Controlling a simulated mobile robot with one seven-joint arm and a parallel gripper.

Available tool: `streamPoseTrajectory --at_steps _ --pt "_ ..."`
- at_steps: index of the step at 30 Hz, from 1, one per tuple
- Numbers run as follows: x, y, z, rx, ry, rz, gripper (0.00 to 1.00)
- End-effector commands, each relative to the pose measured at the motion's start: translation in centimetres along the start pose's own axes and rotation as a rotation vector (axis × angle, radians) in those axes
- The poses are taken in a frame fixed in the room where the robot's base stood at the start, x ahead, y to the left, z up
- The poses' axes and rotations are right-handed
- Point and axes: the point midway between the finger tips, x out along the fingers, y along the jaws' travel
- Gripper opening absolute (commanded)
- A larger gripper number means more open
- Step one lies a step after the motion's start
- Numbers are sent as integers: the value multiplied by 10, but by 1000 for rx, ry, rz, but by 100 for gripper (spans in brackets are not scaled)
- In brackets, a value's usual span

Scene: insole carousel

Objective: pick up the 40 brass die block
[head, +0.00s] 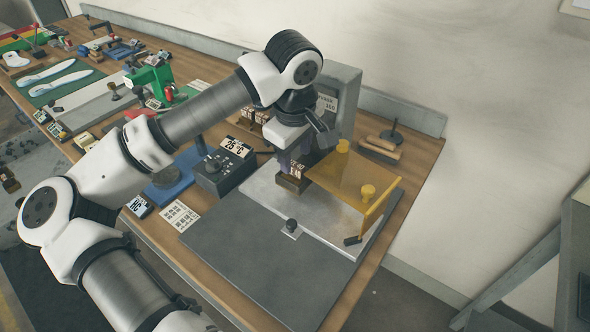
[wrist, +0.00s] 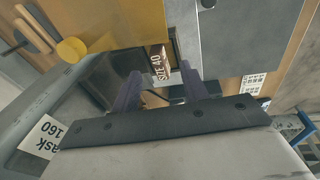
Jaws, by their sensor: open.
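The brass die block (head: 291,184) stands at the left edge of the amber guard plate, on the pale metal plate of the press. Its upper part is partly hidden by my gripper. In the wrist view, its dark label reading SIZE 40 (wrist: 160,62) shows between and just beyond my fingertips. My gripper (wrist: 161,76) is open, pointing down at the block, with a finger to each side in this view. In the head view, my gripper (head: 297,154) is directly over the block. I cannot tell whether the fingers touch it.
The amber guard (head: 352,187) with yellow knobs lies close to the right of the block. The grey press housing (head: 344,92) stands behind. A 25 °C control box (head: 224,168) is to the left.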

Motion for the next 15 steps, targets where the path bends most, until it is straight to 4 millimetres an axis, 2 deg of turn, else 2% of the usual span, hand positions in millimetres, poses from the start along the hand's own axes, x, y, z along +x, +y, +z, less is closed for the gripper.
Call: streamPoseTrajectory --at_steps 6,15 --pt "26 -1 -2 -1 -2 -1 44" --pt "31 -1 -2 0 0 1 43"
